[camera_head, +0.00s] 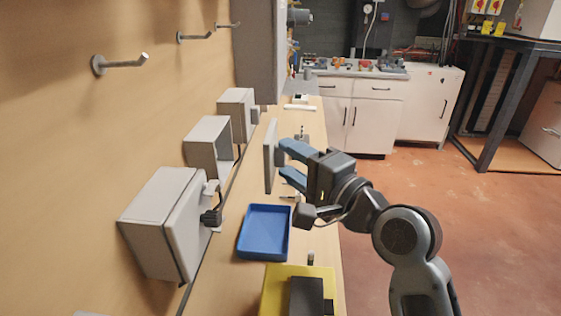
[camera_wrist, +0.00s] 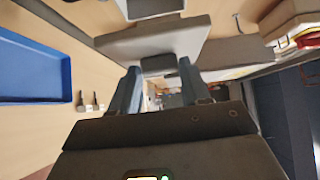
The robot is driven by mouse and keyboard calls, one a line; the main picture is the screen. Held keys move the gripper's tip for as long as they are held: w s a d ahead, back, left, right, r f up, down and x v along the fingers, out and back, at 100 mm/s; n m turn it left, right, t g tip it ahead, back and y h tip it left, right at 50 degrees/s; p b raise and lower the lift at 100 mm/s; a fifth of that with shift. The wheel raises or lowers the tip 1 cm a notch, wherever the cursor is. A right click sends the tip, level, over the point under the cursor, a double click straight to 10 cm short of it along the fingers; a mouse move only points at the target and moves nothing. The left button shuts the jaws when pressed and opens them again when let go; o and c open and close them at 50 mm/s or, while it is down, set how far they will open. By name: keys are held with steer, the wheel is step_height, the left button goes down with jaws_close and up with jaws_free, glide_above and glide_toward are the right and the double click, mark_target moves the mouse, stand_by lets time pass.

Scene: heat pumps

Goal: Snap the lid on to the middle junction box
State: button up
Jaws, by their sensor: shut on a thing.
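The middle junction box (camera_head: 194,148) is a grey open box on the wooden wall, its open side facing right. My gripper (camera_head: 283,158) is shut on a flat grey lid (camera_head: 270,150). It holds the lid upright above the bench, to the right of the middle box and apart from it. In the wrist view the lid (camera_wrist: 155,42) lies across my blue fingertips (camera_wrist: 157,78). A grey box edge (camera_wrist: 152,8) shows beyond the lid there; I cannot tell for sure which box it is.
A nearer grey box (camera_head: 160,218) looks closed; a farther one (camera_head: 236,108) stands beyond the middle box. A blue tray (camera_head: 245,250) lies on the bench, with a yellow case (camera_head: 277,287) in front. Metal pegs (camera_head: 120,64) stick out of the wall. Red floor is open at right.

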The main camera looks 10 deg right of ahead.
steer(key=s+d, duration=0.1)
steer(key=d, duration=0.5)
steer(key=shift+d+b, duration=0.15)
steer(key=shift+b, duration=0.15)
steer(key=shift+s, duration=0.1)
steer(key=o, duration=0.7)
steer(key=shift+o, duration=0.2)
steer(key=s+d+f+n+h, duration=0.1)
steer(key=s+d+f+h, duration=0.3)
steer(key=s+f, duration=0.55)
steer(key=s+d+f+n+h, duration=0.2)
steer(key=s+d+f+h, duration=0.2)
steer(key=s+f, duration=0.5)
steer(key=s+r+n+h, duration=0.1)
steer(key=s+n, duration=0.3)
steer(key=s, duration=0.8)
steer(key=s+r+n+h, duration=0.1)
steer(key=s+r+n, duration=0.3)
steer(key=s, duration=0.8)
steer(key=shift+s+d, duration=0.35)
steer(key=shift+s, duration=0.05)
